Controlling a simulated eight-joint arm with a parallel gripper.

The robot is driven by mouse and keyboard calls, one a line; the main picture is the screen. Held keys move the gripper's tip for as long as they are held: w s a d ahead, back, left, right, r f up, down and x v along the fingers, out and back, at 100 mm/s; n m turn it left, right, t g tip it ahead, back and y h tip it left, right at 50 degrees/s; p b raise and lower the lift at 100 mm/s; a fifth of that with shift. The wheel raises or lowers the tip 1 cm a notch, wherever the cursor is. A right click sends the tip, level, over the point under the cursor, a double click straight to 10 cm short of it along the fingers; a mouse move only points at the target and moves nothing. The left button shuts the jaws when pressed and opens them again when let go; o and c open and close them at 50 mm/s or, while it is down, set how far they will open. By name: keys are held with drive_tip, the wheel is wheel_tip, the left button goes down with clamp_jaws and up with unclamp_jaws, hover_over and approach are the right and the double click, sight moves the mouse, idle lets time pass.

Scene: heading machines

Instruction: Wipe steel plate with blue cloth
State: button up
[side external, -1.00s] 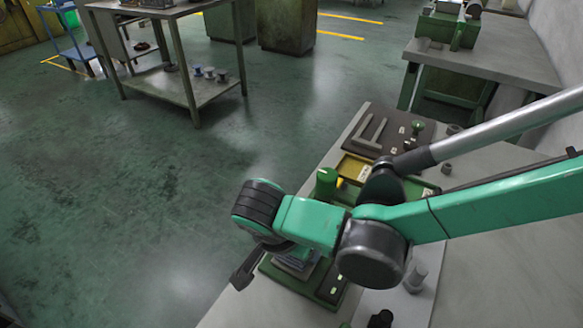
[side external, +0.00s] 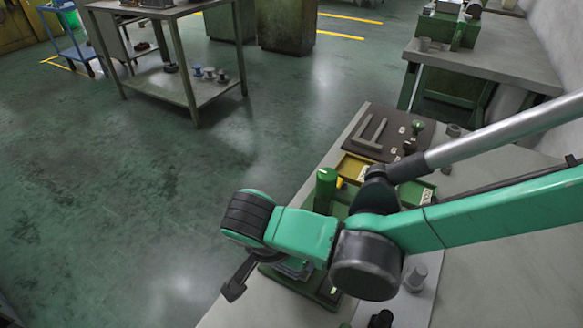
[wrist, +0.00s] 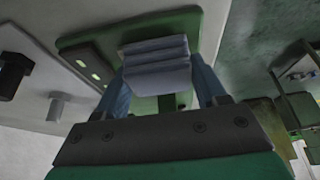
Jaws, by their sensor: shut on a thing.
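In the wrist view, a folded grey-blue cloth (wrist: 157,60) sits in layers between the two blue fingers of my gripper (wrist: 160,88). The gripper is shut on it, over a green tray (wrist: 95,35). In the side view, part of the cloth (side external: 291,268) shows below my arm, by the green tray (side external: 318,292); the fingertips are hidden there. I cannot tell whether the cloth touches the tray. A pale flat plate (side external: 412,312) lies right of the tray; I cannot tell if it is the steel plate.
A grey peg (side external: 416,278) and a black knob (side external: 381,318) stand on the pale plate. A green cylinder (side external: 325,190) stands behind my arm. Farther back lies a dark board (side external: 372,150) with an L-shaped square (side external: 371,133). Open floor lies left of the bench.

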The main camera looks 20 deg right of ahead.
drive_tip(key=shift+s+a, duration=0.6)
drive_tip(key=shift+d+r, duration=0.1)
drive_tip(key=shift+r, duration=4)
